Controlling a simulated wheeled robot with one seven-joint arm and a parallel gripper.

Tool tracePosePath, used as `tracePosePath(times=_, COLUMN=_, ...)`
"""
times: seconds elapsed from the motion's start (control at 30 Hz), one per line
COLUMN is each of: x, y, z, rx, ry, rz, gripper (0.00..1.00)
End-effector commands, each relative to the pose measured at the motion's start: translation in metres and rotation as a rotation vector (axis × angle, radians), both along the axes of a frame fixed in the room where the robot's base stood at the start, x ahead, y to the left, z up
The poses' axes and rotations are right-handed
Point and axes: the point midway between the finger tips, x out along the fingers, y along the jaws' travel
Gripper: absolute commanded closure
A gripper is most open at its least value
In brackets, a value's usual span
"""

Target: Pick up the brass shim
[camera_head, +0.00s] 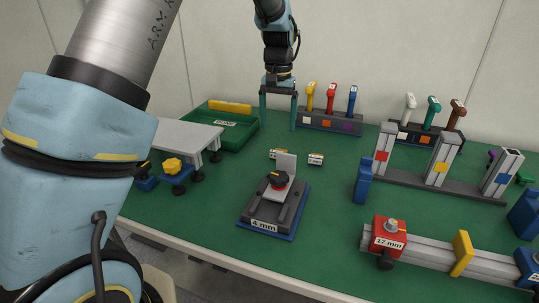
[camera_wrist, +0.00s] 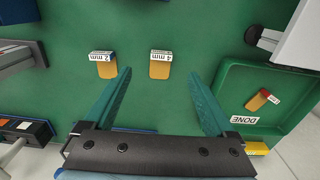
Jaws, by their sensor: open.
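Two small brass shims lie on the green mat, each with a white label block. In the wrist view the one marked 4 mm (camera_wrist: 160,70) is near the middle and the one marked 2 mm (camera_wrist: 104,70) is left of it. In the head view they are the left shim (camera_head: 277,155) and the right shim (camera_head: 316,159). My gripper (camera_head: 279,128) is open and empty above the mat, behind the shims in the head view. In the wrist view its fingertips (camera_wrist: 160,73) appear on either side of the 4 mm shim, with the 2 mm one outside them.
A green DONE tray (camera_wrist: 228,108) holds a red-labelled piece (camera_wrist: 262,100). A fixture marked 4 mm (camera_head: 263,225) with an upright plate stands in front of the shims. A tool rack (camera_head: 330,124) is behind, a grey raised plate (camera_head: 180,134) left, and slotted posts (camera_head: 440,160) right.

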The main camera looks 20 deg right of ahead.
Motion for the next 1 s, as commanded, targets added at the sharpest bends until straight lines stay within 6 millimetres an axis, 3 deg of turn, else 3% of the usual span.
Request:
tracePosePath(times=0.3, x=0.0, y=-0.001, z=-0.044, rx=0.002, ry=0.002, rz=-0.001, gripper=0.1)
tracePosePath(times=0.57, x=0.001, y=0.0, z=-0.063, rx=0.003, ry=0.003, rz=-0.001, gripper=0.1)
tracePosePath(times=0.8, x=0.003, y=0.001, z=-0.098, rx=0.002, ry=0.002, rz=-0.001, gripper=0.1)
tracePosePath(times=1.0, x=0.003, y=0.0, z=-0.106, rx=-0.001, ry=-0.001, rz=-0.001, gripper=0.1)
